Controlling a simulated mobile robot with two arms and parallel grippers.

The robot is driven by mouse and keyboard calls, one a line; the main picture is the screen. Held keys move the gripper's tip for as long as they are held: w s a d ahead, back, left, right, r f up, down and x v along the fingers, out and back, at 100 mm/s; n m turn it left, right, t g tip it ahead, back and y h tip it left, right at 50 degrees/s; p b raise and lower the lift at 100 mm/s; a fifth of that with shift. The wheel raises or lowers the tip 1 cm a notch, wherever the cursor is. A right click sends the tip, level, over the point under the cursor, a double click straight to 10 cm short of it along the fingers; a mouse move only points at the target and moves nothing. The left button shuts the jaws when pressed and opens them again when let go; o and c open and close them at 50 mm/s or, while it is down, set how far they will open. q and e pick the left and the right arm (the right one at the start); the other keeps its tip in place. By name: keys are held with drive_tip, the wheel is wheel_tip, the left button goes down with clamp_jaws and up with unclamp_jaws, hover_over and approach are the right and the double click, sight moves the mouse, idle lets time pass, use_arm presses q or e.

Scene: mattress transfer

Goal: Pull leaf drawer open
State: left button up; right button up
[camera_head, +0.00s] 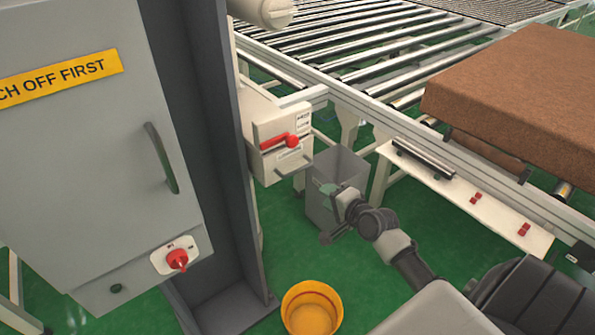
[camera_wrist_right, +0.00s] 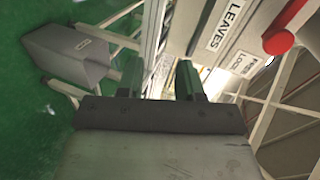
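The leaf drawer (camera_head: 276,165) is the lower pale front of a small box unit. It looks shut and has a grey bar handle (camera_head: 292,165). In the right wrist view a pale front carries a "LEAVES" label (camera_wrist_right: 226,24). A red lever (camera_head: 291,141) sits above the drawer, and its red knob (camera_wrist_right: 280,42) shows in the wrist view. My right gripper (camera_head: 329,213) is open and empty, to the right of and lower in the picture than the drawer handle, apart from it. Its two fingers (camera_wrist_right: 161,70) show a clear gap. My left gripper is not in view.
A grey bin (camera_head: 347,168) stands behind my right gripper. A yellow bucket (camera_head: 312,308) is on the green floor. A grey cabinet (camera_head: 85,160) and a dark post (camera_head: 195,130) fill the left. A roller conveyor (camera_head: 345,50) with a brown mattress (camera_head: 520,85) lies beyond.

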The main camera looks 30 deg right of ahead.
drive_tip(key=t, duration=0.1)
approach(303, 169)
drive_tip(key=shift+m, duration=0.3)
drive_tip(key=x, duration=1)
drive_tip(key=shift+w+d+f, duration=0.1)
drive_tip(key=shift+w, duration=0.2)
clamp_jaws()
